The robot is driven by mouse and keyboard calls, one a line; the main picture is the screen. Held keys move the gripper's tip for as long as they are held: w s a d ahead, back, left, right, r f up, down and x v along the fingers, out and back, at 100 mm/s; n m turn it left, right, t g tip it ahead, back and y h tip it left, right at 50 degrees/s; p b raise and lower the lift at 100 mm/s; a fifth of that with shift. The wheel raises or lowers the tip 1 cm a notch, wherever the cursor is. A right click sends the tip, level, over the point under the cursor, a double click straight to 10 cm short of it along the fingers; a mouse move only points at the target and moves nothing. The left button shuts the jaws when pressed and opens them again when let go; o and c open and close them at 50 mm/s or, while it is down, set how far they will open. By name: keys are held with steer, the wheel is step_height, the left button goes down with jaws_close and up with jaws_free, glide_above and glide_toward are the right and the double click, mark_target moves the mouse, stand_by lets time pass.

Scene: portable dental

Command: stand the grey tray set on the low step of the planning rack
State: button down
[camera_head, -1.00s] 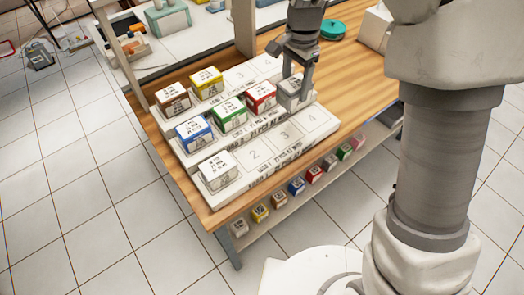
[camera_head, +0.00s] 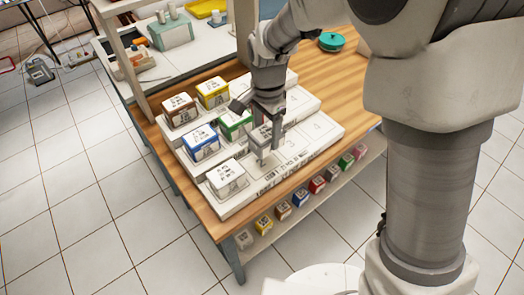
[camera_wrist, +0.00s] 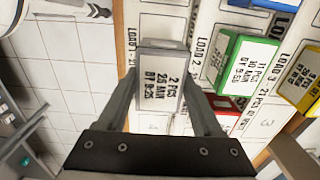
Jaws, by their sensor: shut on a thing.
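My gripper (camera_head: 262,155) is shut on the grey tray set (camera_wrist: 165,75), a small grey box with a white label reading 2 PCS, 25 MIN, BY 9:25. In the wrist view the fingers hold it at its two sides. The planning rack is a white stepped block on the wooden table. The grey set is over the low step (camera_head: 290,148), marked LOAD 1, just right of the white box (camera_head: 227,178) at its left end. I cannot tell whether it touches the step. In the head view the gripper partly hides it.
The middle step holds a blue box (camera_head: 200,142), a green box (camera_head: 235,123) and a red box (camera_wrist: 232,103). Brown (camera_head: 180,108) and yellow (camera_head: 212,92) boxes stand on the top step. The low step's right part is clear. More coloured boxes line the shelf below.

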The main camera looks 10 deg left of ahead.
mark_target(261, 151)
steer(key=shift+s+a+f, duration=0.25)
steer(key=shift+s+f, duration=0.05)
steer(key=shift+s, duration=0.15)
steer(key=shift+s+a+f, duration=0.2)
steer(key=shift+s+f, duration=0.05)
steer(key=shift+s, duration=0.15)
steer(key=shift+s+f, duration=0.1)
steer(key=shift+f, duration=0.1)
steer(key=shift+f+b, duration=0.4)
steer(key=shift+f, duration=1.45)
steer(key=shift+f, duration=0.2)
steer(key=shift+c, duration=1.6)
jaws_free()
